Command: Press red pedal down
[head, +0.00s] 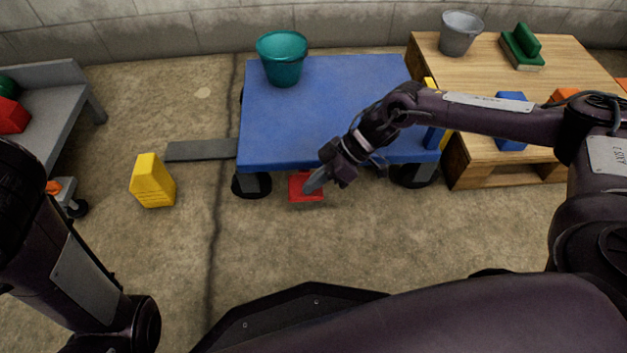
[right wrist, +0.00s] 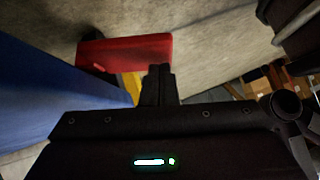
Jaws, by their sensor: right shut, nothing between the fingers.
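The red pedal (head: 303,190) sticks out from under the near edge of a blue-topped cart (head: 325,105), low above the floor. My right gripper (head: 316,181) is shut and empty, with its tips over the right part of the pedal in the head view. In the right wrist view the red pedal (right wrist: 125,55) lies just beyond and left of the shut fingers (right wrist: 158,75). I cannot tell whether the fingertips touch it. My left arm shows at the left of the head view, but its gripper is out of view.
A teal bucket (head: 283,57) stands on the cart's far left corner. A yellow block (head: 153,181) and a grey flat bar (head: 201,150) are left of the cart. A wooden pallet table (head: 480,75) stands to the right. The floor in front is clear.

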